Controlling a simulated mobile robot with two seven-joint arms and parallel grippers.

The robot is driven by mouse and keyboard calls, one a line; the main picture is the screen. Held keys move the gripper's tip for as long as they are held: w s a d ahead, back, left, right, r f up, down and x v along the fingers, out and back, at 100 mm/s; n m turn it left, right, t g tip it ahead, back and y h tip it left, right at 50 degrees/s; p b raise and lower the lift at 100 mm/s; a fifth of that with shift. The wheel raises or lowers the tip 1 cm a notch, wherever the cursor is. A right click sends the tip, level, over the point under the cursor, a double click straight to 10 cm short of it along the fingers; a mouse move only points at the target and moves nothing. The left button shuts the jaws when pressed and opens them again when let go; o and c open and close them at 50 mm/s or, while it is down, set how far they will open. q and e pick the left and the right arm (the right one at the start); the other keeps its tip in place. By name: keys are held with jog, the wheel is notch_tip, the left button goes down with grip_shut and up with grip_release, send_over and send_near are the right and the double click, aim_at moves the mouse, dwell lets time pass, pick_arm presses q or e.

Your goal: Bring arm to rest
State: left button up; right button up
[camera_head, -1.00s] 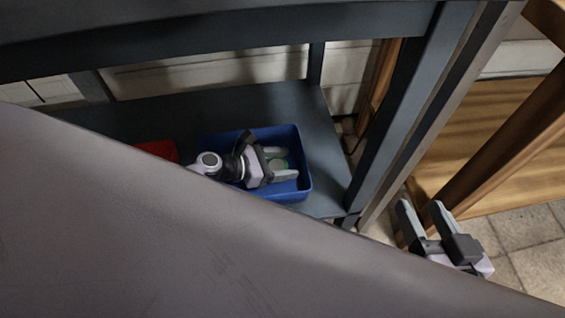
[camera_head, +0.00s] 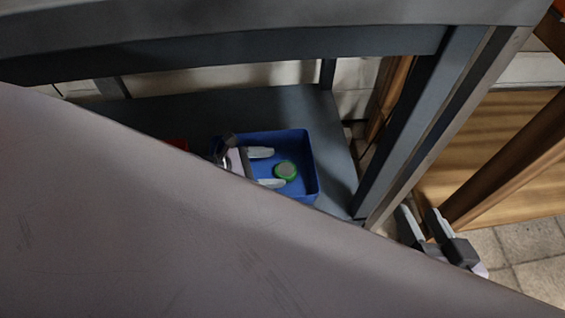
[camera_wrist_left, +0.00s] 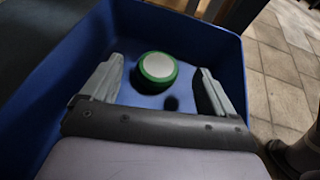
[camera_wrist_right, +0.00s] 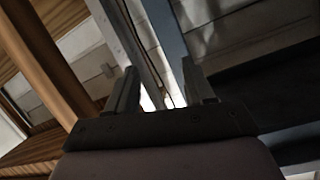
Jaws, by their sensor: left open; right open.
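My left gripper (camera_head: 266,168) is open above the blue bin in the head view. Its two fingers also show apart in the left wrist view (camera_wrist_left: 158,90), with nothing between them in their grip. My right gripper (camera_head: 422,224) is open and empty at the lower right of the head view, beside the bench leg. It also shows in the right wrist view (camera_wrist_right: 165,88), pointing towards the bench frame. Much of my left arm is hidden behind a large grey surface in the foreground.
The blue bin (camera_head: 312,160) stands on a dark lower shelf (camera_head: 180,118). A green and white round item (camera_head: 286,170) lies in the bin. A red bin (camera_head: 178,144) is mostly hidden to its left. Bench legs (camera_head: 420,120) and a wooden frame (camera_head: 520,150) stand at the right.

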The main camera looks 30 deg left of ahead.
pick_arm(q)
jog(key=shift+s+a+r, duration=0.2)
jog(key=shift+s+a, duration=0.05)
jog(key=shift+a, duration=0.05)
dwell(0.4)
